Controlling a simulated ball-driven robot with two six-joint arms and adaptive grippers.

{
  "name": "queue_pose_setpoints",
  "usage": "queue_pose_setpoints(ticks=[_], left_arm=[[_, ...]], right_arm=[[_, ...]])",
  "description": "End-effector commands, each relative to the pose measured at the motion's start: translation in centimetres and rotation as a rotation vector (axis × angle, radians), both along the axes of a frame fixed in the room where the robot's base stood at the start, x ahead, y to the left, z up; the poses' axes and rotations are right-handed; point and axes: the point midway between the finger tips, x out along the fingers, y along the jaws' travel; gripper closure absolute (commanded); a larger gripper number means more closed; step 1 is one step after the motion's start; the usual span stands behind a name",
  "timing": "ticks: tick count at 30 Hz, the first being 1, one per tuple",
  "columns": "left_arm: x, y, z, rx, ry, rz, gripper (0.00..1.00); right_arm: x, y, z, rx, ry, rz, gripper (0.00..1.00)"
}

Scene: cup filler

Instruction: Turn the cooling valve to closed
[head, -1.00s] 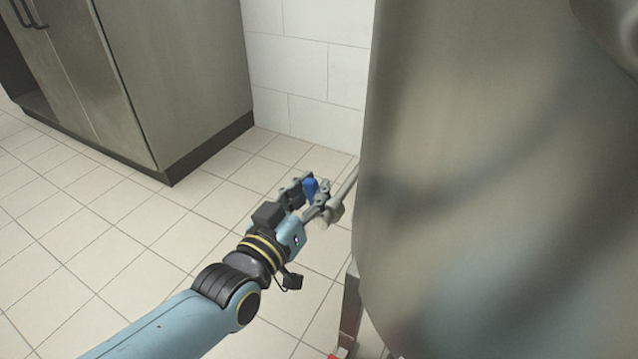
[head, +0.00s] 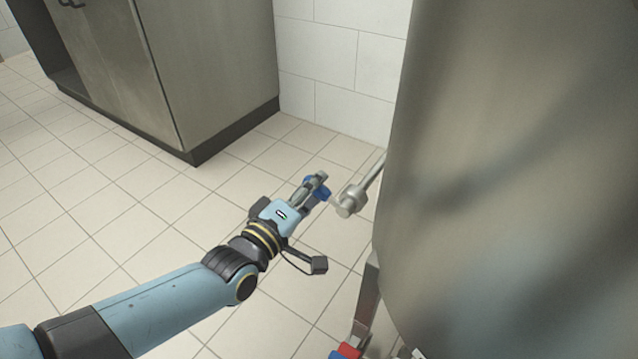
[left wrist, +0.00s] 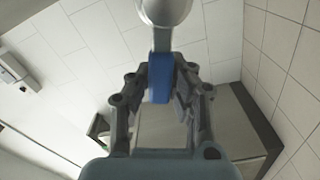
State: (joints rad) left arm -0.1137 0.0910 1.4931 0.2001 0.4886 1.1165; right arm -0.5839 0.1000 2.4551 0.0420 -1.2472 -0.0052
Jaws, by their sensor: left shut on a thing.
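The cooling valve is a grey metal fitting (head: 352,199) on the end of a pipe that comes out of the tank's left side. Its blue handle (head: 323,194) points left, away from the fitting. My left gripper (head: 313,188) is shut on the blue handle, just left of the fitting. In the left wrist view the blue handle (left wrist: 160,76) sits between the two fingers of my left gripper (left wrist: 160,92), and its metal stem runs up to the round fitting (left wrist: 164,10). The fingers partly hide the handle. My right gripper is out of view.
A large steel tank (head: 520,180) fills the right side. A steel cabinet (head: 210,75) stands at the upper left by the tiled wall (head: 340,60). A red and blue part (head: 347,352) shows below the tank at the bottom edge. The tiled floor (head: 120,230) is clear.

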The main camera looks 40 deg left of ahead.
Motion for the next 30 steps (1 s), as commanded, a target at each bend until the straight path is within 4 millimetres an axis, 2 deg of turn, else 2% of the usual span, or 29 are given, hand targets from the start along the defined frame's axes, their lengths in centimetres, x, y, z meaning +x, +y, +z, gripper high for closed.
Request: queue_pose_setpoints(ticks=[1, 3, 12, 30], left_arm=[[-0.1, 0.1, -0.7, -0.038, 0.003, 0.0, 1.0], [-0.2, 0.2, -1.1, -0.095, 0.001, 0.0, 1.0], [-0.2, 0.4, -2.3, -0.283, -0.009, 0.0, 1.0], [-0.2, 0.4, -2.7, -0.38, -0.016, 0.001, 1.0]], right_arm=[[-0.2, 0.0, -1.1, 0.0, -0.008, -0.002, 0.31], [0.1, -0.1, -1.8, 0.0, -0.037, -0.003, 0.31], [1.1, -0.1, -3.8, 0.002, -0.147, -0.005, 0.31], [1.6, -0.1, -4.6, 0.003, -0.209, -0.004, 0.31]])
